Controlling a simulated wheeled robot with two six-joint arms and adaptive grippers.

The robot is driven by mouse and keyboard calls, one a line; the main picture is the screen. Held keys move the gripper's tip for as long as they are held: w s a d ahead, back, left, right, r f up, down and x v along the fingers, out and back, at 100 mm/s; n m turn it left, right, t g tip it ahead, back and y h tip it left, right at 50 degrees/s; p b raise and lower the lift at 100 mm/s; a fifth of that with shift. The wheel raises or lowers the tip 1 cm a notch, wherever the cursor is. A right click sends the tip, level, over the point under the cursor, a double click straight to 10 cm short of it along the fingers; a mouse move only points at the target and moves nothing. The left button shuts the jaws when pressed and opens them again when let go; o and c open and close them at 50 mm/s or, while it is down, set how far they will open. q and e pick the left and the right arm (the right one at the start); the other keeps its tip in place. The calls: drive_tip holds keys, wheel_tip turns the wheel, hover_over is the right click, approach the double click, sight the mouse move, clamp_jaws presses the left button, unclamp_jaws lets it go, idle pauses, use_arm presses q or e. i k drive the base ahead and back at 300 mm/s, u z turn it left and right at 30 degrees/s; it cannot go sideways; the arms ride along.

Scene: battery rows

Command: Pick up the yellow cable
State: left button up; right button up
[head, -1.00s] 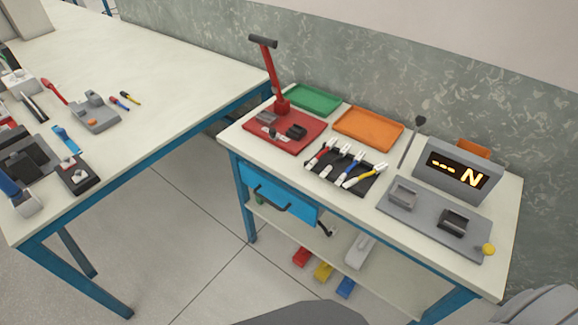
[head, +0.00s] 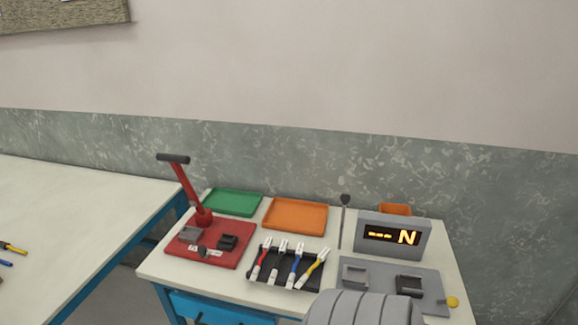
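The yellow cable (head: 315,267) lies at the right end of a row of cables in a black holder (head: 306,257) on the bench. Its ends look whitish, and its middle is yellow. Neither of my grippers shows in the head view. A grey rounded part of my own arm (head: 362,309) shows at the bottom, just right of the holder in the picture.
Behind the holder are a green tray (head: 233,203) and an orange tray (head: 295,216). A red lever press (head: 203,248) stands left. Another table (head: 80,215) is at left.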

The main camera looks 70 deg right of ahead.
sight(323, 255)
drive_tip(key=i, duration=1.4)
drive_tip(key=z, duration=2.15)
